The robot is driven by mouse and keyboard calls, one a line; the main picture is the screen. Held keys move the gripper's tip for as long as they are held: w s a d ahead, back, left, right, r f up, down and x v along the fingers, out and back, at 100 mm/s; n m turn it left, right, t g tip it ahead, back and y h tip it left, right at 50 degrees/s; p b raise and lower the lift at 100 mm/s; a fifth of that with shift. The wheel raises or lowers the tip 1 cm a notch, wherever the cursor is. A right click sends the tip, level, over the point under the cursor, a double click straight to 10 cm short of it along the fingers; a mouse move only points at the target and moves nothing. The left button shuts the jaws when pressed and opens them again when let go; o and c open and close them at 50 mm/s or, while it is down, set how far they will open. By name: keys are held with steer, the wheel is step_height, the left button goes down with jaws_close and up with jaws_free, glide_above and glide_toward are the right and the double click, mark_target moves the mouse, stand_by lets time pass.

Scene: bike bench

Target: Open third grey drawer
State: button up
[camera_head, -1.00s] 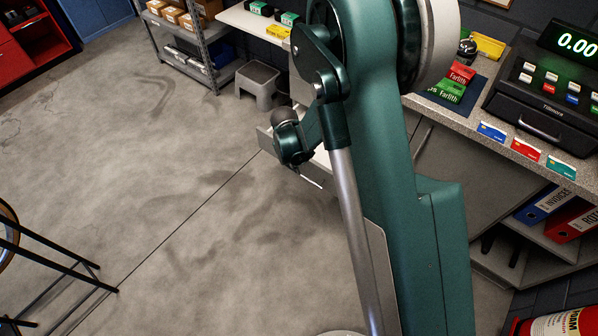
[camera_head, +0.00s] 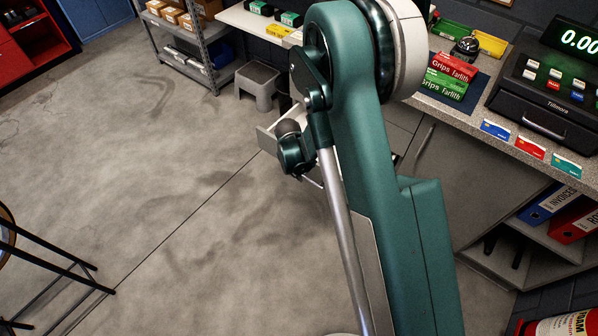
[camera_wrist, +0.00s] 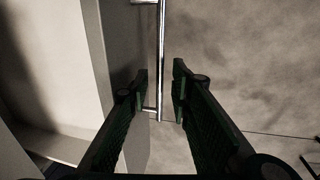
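A pale grey drawer (camera_head: 268,138) stands out from the unit under the counter, left of my arm in the head view. My arm hides most of it and the other drawers, so I cannot tell which one it is in the stack. In the wrist view, a drawer front (camera_wrist: 122,45) carries a long metal bar handle (camera_wrist: 161,55), with an open space inside the drawer to its left. My gripper (camera_wrist: 160,80) is open, with one finger on each side of the bar and gaps visible between. The fingertips are hidden in the head view.
The counter with card boxes (camera_head: 450,75) and a cash register (camera_head: 545,105) is at right. Binders (camera_head: 548,203) stand on a low shelf. A grey stool (camera_head: 257,85) is behind the drawer. The floor (camera_head: 180,190) to the left is clear; a dark-legged stool (camera_head: 50,257) stands at the far left.

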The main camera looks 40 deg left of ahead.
jaws_close()
steer(key=shift+s, duration=0.15)
steer(key=s, duration=1.9)
steer(key=shift+s, duration=0.15)
jaws_free()
steer(key=shift+r, duration=0.2)
